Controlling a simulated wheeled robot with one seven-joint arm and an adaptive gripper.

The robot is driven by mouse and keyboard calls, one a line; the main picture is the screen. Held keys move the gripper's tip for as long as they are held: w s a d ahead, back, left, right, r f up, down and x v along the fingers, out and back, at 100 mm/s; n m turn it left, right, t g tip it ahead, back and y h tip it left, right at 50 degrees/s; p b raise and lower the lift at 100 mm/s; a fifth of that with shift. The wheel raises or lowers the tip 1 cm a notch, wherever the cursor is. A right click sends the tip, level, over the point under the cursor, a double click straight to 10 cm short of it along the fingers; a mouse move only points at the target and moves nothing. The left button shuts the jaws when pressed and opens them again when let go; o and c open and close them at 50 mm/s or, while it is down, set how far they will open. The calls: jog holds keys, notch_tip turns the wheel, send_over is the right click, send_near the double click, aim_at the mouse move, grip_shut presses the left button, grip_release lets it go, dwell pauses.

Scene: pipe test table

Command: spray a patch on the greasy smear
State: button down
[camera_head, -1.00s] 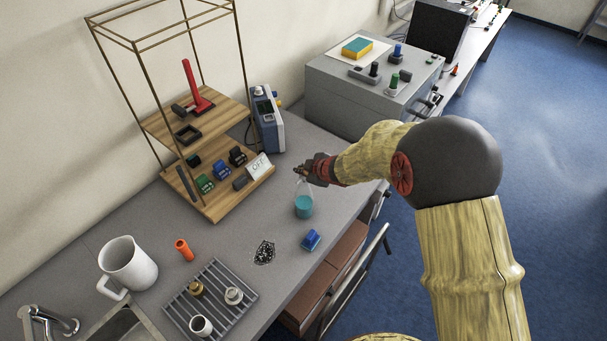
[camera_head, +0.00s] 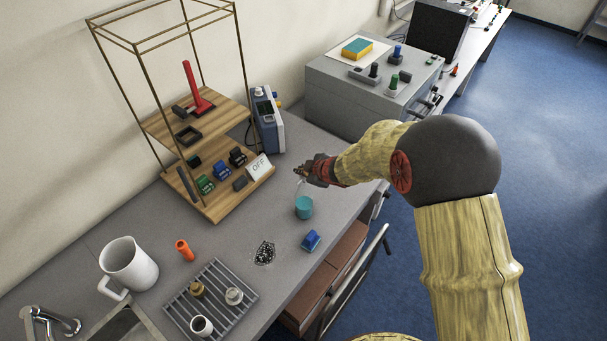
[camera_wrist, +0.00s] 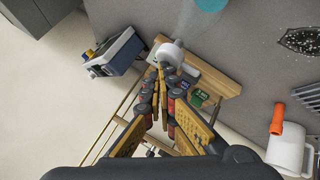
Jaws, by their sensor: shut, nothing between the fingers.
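The spray bottle (camera_head: 304,208) stands upright on the grey bench, with teal liquid in its clear body. In the wrist view its white spray head (camera_wrist: 172,50) is just beyond my fingertips, and its teal liquid (camera_wrist: 211,4) is cut by the top edge. My gripper (camera_head: 302,171) is at the bottle's top, with its fingers (camera_wrist: 160,76) shut and nothing held between them. I cannot tell whether they touch the spray head. The greasy smear (camera_head: 264,252) is a dark, white-speckled patch on the bench, nearer than the bottle; it also shows in the wrist view (camera_wrist: 301,41).
A blue block-like object (camera_head: 311,240) lies right of the smear. A wooden shelf (camera_head: 222,205) with an OFF sign stands behind left. A drain rack (camera_head: 222,302), orange tube (camera_head: 185,250) and white jug (camera_head: 128,264) are at front left. A grey box (camera_head: 345,95) stands at the back.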

aim_at(303, 177)
jog(key=shift+r+p, duration=2.9)
jog(key=shift+r, duration=0.2)
jog(key=shift+f, duration=0.1)
